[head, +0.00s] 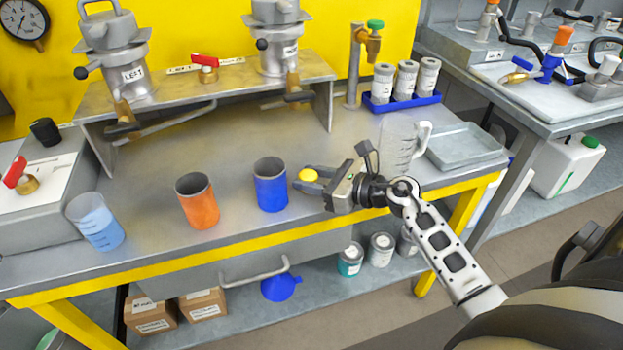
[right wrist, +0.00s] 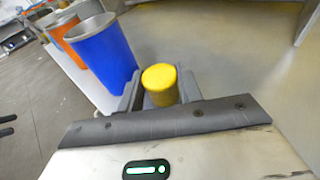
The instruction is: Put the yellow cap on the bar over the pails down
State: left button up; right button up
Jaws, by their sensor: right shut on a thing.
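My right gripper (head: 304,180) is shut on the yellow cap (head: 308,175), just right of the blue pail, near the table's front edge. In the right wrist view the cap (right wrist: 159,84) sits between the two fingers. The blue pail (head: 270,190) and the orange pail (head: 198,207) stand upright and open-topped on the table; the wrist view also shows the blue pail (right wrist: 103,56) and orange pail (right wrist: 75,42). A raised metal bar (head: 222,82) carries two grey agitator units, the left one (head: 125,72) labelled LEFT. My left gripper is not in view.
A clear beaker of blue liquid (head: 98,225) stands at the left. A clear jug (head: 397,145), a grey tray (head: 462,147) and a blue rack of tins (head: 400,103) are at the right. The table between the pails and bar is clear.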

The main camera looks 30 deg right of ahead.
jog(key=shift+f, duration=0.2)
jog(key=o, duration=1)
jog(key=shift+c, duration=0.2)
jog(key=shift+r, duration=0.2)
